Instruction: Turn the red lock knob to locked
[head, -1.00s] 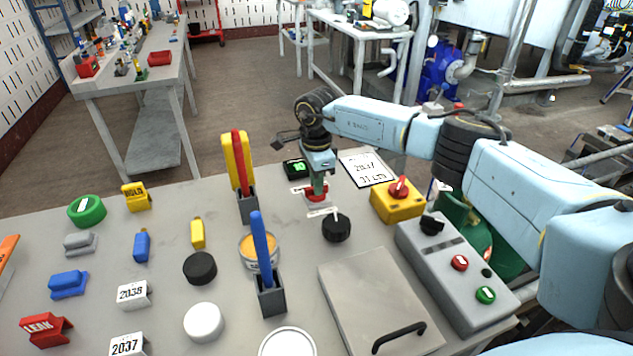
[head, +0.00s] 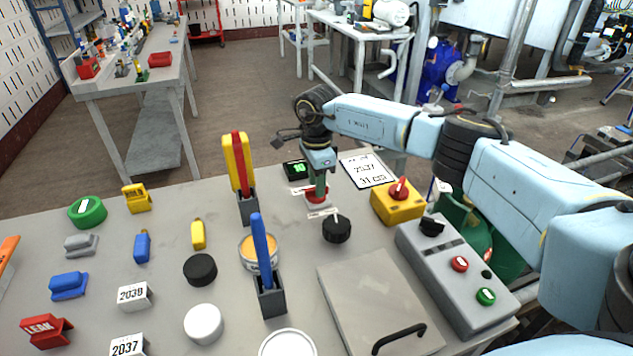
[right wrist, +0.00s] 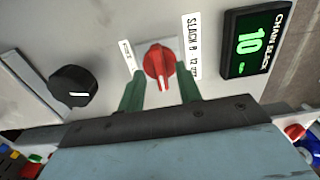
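A red knob (right wrist: 158,62) with a white pointer mark sits on a pale plate on the table, between two small white labels. In the right wrist view its mark points down toward my gripper. My right gripper (right wrist: 160,75) has its two green fingers apart, one on each side of the knob; contact cannot be told. In the head view the right gripper (head: 319,188) points down over this knob, largely hiding it. Another red knob (head: 400,188) sits on a yellow box (head: 392,210) to the right. My left gripper is not in view.
A black knob (head: 337,229) is nearby on the table. A chain slack display (right wrist: 253,40) reads 10. A grey control box (head: 455,275) and a handled grey lid (head: 370,300) lie right and in front. Holders with blue (head: 262,250) and yellow-red (head: 238,165) upright pieces stand left.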

